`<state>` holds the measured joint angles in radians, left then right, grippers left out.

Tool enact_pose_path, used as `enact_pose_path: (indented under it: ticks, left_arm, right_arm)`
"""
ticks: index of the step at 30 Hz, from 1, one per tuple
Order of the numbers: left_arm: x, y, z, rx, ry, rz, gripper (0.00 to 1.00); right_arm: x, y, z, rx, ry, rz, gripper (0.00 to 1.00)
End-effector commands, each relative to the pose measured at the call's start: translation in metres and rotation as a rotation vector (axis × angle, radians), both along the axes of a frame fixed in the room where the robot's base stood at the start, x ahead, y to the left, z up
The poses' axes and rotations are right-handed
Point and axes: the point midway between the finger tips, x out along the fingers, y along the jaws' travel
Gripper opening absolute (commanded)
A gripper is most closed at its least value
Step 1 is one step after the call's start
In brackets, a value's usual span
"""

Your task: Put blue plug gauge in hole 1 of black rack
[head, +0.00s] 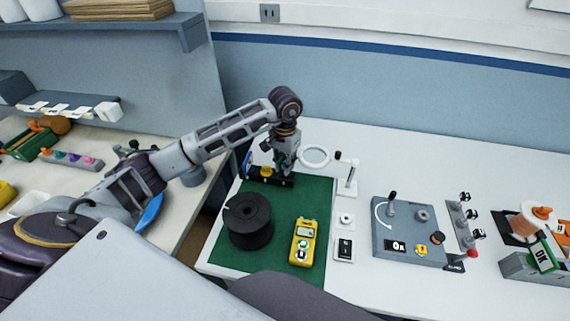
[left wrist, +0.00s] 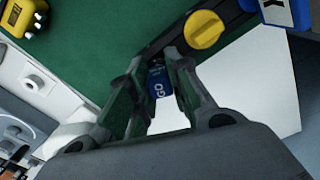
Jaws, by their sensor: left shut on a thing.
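The black rack (head: 266,178) lies at the far left of the green mat, with a yellow plug gauge (head: 266,171) standing in it. My left gripper (head: 285,168) points down over the rack's right end. In the left wrist view it (left wrist: 160,75) is shut on the blue plug gauge (left wrist: 159,86), whose blue face reads "GO". The gauge's lower end is hidden, so I cannot tell whether it is in a hole. The rack (left wrist: 165,38) and the yellow gauge (left wrist: 204,29) also show there, beside the fingers. My right gripper is not in view.
On the green mat (head: 285,205) stand a black spool (head: 248,222) and a yellow meter (head: 303,242). A blue item (head: 247,163) stands at the rack's left end.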

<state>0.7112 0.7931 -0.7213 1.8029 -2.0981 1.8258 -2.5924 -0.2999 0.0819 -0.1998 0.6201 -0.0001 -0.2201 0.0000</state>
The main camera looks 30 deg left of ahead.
Motion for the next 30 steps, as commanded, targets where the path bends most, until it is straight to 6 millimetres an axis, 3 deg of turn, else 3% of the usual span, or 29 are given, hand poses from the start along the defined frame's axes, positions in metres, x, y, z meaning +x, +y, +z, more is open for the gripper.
enact_pose_path:
  ticks: [30]
  left_arm:
    - [0.0001, -0.0001, 0.0001, 0.0, 0.0, 0.0, 0.0]
  right_arm:
    - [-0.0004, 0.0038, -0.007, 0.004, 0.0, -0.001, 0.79]
